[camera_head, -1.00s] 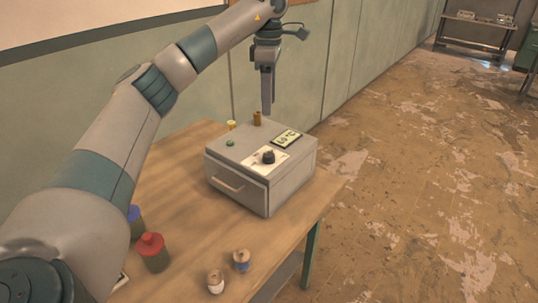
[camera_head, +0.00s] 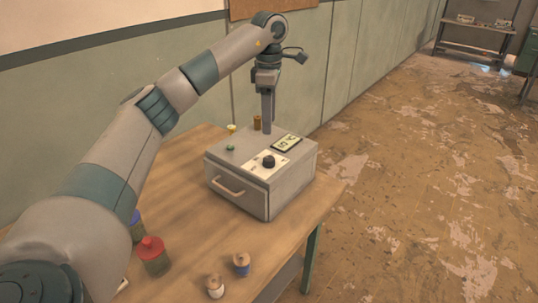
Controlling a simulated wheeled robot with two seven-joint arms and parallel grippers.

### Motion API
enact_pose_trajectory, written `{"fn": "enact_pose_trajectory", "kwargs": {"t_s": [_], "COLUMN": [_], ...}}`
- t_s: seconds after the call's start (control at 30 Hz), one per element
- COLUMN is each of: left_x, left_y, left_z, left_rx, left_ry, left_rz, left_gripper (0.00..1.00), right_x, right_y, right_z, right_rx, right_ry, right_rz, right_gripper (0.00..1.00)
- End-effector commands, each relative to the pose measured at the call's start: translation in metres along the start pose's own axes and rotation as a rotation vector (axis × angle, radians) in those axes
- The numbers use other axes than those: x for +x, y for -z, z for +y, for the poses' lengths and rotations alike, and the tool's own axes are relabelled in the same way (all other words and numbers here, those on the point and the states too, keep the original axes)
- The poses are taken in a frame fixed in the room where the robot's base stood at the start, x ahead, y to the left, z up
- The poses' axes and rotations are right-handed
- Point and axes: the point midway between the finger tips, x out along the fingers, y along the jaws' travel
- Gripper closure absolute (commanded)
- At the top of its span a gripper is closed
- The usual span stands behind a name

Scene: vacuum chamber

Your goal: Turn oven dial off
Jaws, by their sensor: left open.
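The oven (camera_head: 238,192) is a grey box with a front handle, standing on the wooden table. Its black round dial (camera_head: 268,162) sits on a white plate on the top face, beside a small display (camera_head: 286,144). My left gripper (camera_head: 267,130) points down above the back part of the oven's top, behind the dial and apart from it. It looks narrow from this side and holds nothing that I can see. A small green button (camera_head: 230,148) is on the oven's top left. My right gripper is not in view.
On the wooden table (camera_head: 190,215), a red-capped jar (camera_head: 153,255), a blue-capped jar (camera_head: 137,228) and two small spools (camera_head: 241,264) stand near the front. Small brown and yellow items (camera_head: 257,122) are behind the oven. The wall is close behind; open floor lies right.

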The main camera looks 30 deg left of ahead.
Motion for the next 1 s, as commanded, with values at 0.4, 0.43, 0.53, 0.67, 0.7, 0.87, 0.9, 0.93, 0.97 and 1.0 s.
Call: {"fn": "enact_pose_trajectory", "kwargs": {"t_s": [0.4,0.43,0.53,0.67,0.7,0.87,0.9,0.93,0.97,1.0], "left_x": [0.074,0.079,0.096,0.113,0.117,0.128,0.129,0.13,0.13,0.13], "left_y": [0.001,0.001,0.001,0.0,0.0,0.0,0.0,0.0,0.0,0.0], "left_z": [-0.001,-0.001,-0.001,-0.001,0.0,0.0,0.0,0.0,0.0,0.0], "left_rx": [0.0,0.0,0.0,0.001,0.001,0.0,0.0,0.0,0.0,0.0], "left_ry": [0.001,0.003,0.002,0.001,0.001,0.0,-0.001,-0.001,-0.001,-0.002], "left_rz": [0.001,0.001,0.001,0.001,0.0,0.0,0.0,0.0,-0.001,-0.001], "left_gripper": [0.51,0.51,0.51,0.51,0.51,0.51,0.51,0.51,0.51,0.51], "right_x": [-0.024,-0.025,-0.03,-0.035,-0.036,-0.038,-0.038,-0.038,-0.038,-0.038], "right_y": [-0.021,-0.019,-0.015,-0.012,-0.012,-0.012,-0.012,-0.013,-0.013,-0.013], "right_z": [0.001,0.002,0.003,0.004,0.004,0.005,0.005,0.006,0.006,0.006], "right_rx": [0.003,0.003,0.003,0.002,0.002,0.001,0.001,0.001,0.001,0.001], "right_ry": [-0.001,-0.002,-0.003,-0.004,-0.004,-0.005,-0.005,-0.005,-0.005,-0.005], "right_rz": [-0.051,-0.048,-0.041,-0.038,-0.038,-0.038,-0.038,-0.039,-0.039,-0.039], "right_gripper": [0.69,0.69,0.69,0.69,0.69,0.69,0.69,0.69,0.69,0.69]}}
